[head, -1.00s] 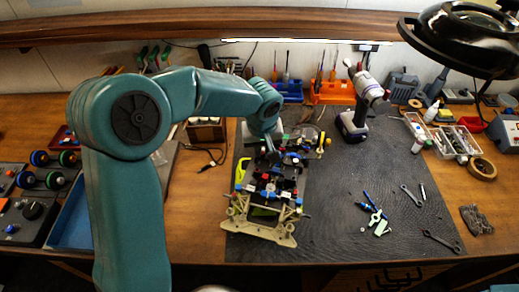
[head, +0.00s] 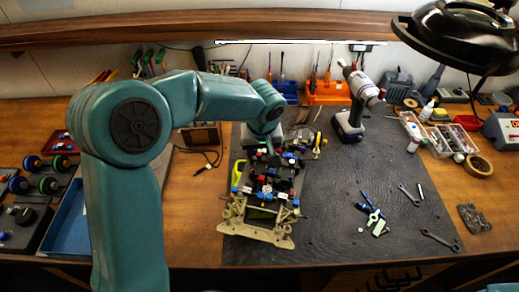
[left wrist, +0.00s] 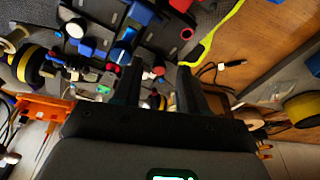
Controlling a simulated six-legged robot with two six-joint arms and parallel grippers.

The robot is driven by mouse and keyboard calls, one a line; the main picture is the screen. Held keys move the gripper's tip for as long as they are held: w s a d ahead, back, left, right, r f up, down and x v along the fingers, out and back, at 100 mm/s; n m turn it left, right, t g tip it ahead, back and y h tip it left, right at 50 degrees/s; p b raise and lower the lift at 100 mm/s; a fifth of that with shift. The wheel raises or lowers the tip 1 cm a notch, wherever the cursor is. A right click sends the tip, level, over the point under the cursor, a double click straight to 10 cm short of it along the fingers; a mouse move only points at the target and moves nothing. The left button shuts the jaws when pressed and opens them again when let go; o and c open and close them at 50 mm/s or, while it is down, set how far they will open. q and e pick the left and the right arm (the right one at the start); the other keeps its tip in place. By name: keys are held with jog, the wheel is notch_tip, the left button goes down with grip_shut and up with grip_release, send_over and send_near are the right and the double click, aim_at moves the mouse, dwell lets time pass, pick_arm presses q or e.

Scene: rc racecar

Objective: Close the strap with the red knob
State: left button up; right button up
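The RC racecar chassis (head: 258,232) sits on the dark mat with its pale end toward me. Red, blue and black parts cover its middle. My left gripper (head: 273,152) hangs over the far part of the car, its tips small in the head view. In the left wrist view, its two dark fingers (left wrist: 160,84) are apart, with no object clearly held between them. A small red knob (left wrist: 158,70) shows by the fingertips, and another red part (left wrist: 187,34) lies beyond. I cannot tell which belongs to the strap. My right gripper is out of view.
A yellow-green part (left wrist: 215,42) runs along the car's side. A cordless drill (head: 350,122) stands on the mat (head: 335,205) to the right. Wrenches (head: 440,241) and small tools lie there too. A lamp (head: 460,35) hangs at upper right. The mat's middle right has free room.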

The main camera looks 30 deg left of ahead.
pick_arm(q)
jog(key=b+v, duration=0.1)
jog(key=v, duration=1.5)
jog(key=shift+r, duration=0.15)
